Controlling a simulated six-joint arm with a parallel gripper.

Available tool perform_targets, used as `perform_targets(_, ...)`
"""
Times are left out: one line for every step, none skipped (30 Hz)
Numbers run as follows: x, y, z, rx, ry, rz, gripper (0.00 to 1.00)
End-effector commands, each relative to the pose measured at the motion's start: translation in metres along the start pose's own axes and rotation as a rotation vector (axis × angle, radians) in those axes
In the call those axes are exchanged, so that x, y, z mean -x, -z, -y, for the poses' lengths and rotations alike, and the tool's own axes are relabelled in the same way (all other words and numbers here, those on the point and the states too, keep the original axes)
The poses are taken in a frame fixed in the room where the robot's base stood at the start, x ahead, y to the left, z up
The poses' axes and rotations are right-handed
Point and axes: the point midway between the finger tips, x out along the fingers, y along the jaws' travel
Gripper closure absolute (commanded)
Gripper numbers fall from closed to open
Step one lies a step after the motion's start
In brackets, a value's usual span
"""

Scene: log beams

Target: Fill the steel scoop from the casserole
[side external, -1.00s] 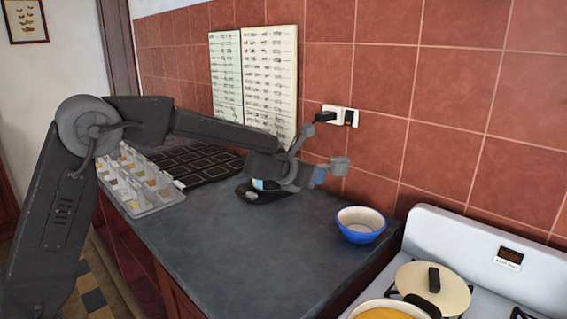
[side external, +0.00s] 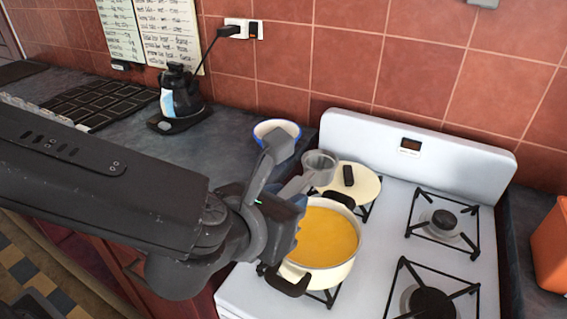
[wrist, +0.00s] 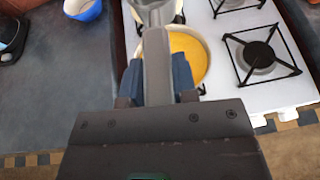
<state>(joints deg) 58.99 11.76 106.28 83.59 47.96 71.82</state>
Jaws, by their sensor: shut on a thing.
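The steel scoop's grey cup (side external: 319,165) is up in the air in the side view, in front of the lid. My gripper (side external: 291,208) is shut on the scoop's handle, with blue finger pads either side of it. The wrist view shows the handle (wrist: 157,70) running away from my gripper (wrist: 157,82). The cream casserole (side external: 322,279) stands on the stove with orange-yellow contents (side external: 327,238). It also shows in the wrist view (wrist: 207,58), beside and below the handle. I cannot see clearly inside the scoop's cup.
A cream lid (side external: 367,188) with a black knob lies on the back burner. A blue bowl (side external: 292,146) sits on the counter left of the stove. A black appliance (side external: 182,98) stands further left. Bare burners (side external: 443,222) are to the right.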

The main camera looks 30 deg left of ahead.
Motion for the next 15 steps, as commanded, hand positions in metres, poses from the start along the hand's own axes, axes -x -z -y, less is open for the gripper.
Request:
perform_targets(0.01, 0.003, 0.005, -0.003, 0.005, 0.003, 0.98)
perform_targets(0.014, 0.005, 0.007, -0.004, 0.003, 0.004, 0.98)
perform_targets(0.018, 0.009, 0.009, -0.007, 0.002, 0.004, 0.98)
perform_targets(0.012, 0.016, 0.007, -0.011, -0.004, 0.001, 0.98)
perform_targets(0.009, 0.021, 0.006, -0.01, -0.004, 0.001, 0.98)
perform_targets(0.007, 0.026, 0.006, -0.009, -0.003, 0.002, 0.98)
perform_targets(0.005, 0.029, 0.006, -0.008, -0.003, 0.002, 0.98)
perform_targets(0.004, 0.032, 0.006, -0.008, -0.003, 0.002, 0.98)
perform_targets(0.001, 0.039, 0.006, -0.01, -0.003, 0.001, 0.98)
perform_targets(-0.001, 0.043, 0.006, -0.009, -0.003, 0.002, 0.98)
perform_targets(-0.002, 0.045, 0.006, -0.007, -0.003, 0.002, 0.98)
perform_targets(-0.003, 0.048, 0.006, -0.007, -0.002, 0.002, 0.98)
perform_targets(-0.004, 0.05, 0.006, -0.006, -0.002, 0.001, 0.98)
perform_targets(-0.005, 0.051, 0.006, -0.005, -0.002, -0.003, 0.98)
perform_targets(-0.006, 0.051, 0.006, -0.003, -0.003, -0.011, 0.98)
